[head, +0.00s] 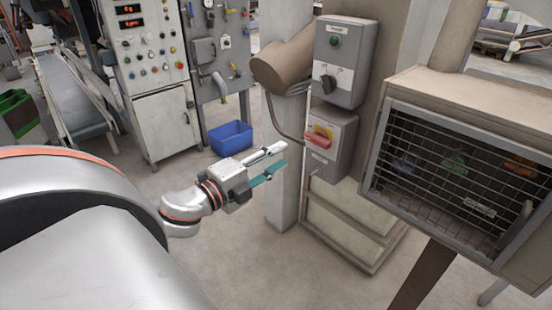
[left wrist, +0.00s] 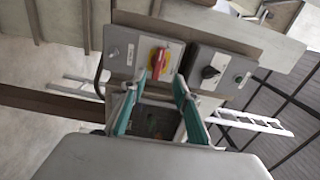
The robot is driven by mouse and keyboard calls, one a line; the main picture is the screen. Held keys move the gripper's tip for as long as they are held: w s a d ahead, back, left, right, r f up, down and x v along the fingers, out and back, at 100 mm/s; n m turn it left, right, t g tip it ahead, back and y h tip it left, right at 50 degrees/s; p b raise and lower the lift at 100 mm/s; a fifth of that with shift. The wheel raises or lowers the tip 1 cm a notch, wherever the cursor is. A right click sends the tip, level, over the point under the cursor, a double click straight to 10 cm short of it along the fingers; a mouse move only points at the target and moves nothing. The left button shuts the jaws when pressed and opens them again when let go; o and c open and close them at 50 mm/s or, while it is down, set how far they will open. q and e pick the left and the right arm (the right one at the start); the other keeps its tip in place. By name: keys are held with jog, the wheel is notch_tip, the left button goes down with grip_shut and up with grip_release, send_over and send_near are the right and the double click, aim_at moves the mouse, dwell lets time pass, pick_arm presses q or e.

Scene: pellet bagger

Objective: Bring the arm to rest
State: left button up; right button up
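My left arm comes in from the left in the head view. My left gripper (head: 284,155) is held in the air in front of the pillar, left of and below the switch boxes. In the left wrist view its two teal-padded fingers (left wrist: 155,82) stand apart with nothing between them. The lower grey box (head: 342,150) carries a red and yellow rotary switch (head: 320,136). The upper box (head: 358,62) has a black knob and a green button. The red switch also shows beyond the fingertips in the left wrist view (left wrist: 157,63), apart from them. My right gripper is out of view.
A mesh-fronted cabinet (head: 480,95) stands at the right. A blue bin (head: 230,137) sits on the floor behind the gripper, beside a control cabinet (head: 165,120). A conveyor (head: 75,100) is at the back left. Floor below the gripper is clear.

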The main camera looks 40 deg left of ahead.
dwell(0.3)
pick_arm(q)
jog(key=s+d+f+n+g, duration=0.1)
jog(key=s+f+n, duration=0.15)
jog(key=f, duration=0.55)
jog(key=s+d+f+n+g+y, duration=0.1)
jog(key=f+n+g, duration=0.15)
jog(key=f, duration=0.55)
jog(key=s+d+f+n+g, duration=0.1)
jog(key=f+n, duration=0.2)
jog(key=f, duration=0.5)
jog(key=s+d+f+n+g+h, duration=0.1)
jog(key=s+d+f+n, duration=0.2)
jog(key=d+f, duration=0.4)
jog(key=s+d+f+n+g+h, duration=0.1)
jog(key=s+d+f+n, duration=0.2)
jog(key=d+f, duration=0.4)
jog(key=shift+s+d+g+h, duration=0.35)
jog(key=shift+s+d, duration=0.45)
jog(key=shift+d, duration=0.45)
jog(key=shift+c, duration=0.5)
